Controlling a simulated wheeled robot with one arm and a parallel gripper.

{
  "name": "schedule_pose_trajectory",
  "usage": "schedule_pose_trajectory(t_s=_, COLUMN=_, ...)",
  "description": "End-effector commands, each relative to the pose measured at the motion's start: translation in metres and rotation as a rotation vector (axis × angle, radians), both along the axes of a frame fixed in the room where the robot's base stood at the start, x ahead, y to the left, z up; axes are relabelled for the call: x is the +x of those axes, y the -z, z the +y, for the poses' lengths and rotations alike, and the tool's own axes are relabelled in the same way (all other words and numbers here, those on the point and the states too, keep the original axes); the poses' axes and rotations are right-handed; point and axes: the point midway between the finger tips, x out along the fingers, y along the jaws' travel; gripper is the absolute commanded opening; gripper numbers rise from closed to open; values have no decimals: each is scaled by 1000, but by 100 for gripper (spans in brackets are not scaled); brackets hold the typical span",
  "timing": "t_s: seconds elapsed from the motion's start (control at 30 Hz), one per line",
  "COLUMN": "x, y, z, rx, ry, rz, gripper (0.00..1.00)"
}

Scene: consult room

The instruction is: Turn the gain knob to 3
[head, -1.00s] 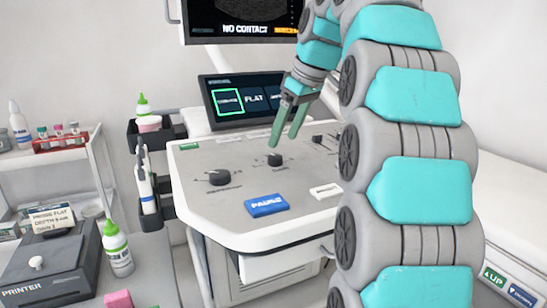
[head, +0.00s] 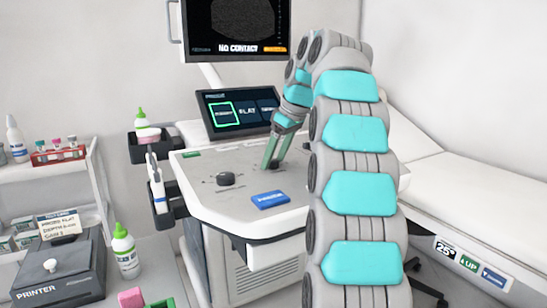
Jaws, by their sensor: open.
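The console panel (head: 215,205) has a dark round knob (head: 225,179) at its left, clear of my arm. My gripper (head: 272,166) points down over the middle of the panel, its two green fingers apart.
A blue button (head: 270,199) lies in front of my gripper. A touch screen (head: 238,112) and a monitor reading "NO CONTACT" (head: 240,25) stand behind. A note card (head: 59,224) sits on the printer (head: 62,275). My arm covers the panel's right side.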

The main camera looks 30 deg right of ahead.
Motion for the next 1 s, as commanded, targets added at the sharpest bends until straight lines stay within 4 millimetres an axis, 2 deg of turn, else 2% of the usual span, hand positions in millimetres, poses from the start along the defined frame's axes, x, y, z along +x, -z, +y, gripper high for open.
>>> schedule_pose_trajectory(t_s=0.17, x=0, y=0, z=0, rx=0, ry=0, rz=0, gripper=69)
schedule_pose_trajectory(t_s=0.77, x=0, y=0, z=0, rx=0, ry=0, rz=0, gripper=2)
schedule_pose_trajectory(t_s=1.0, x=0, y=0, z=1, rx=0, ry=10, rz=0, gripper=0)
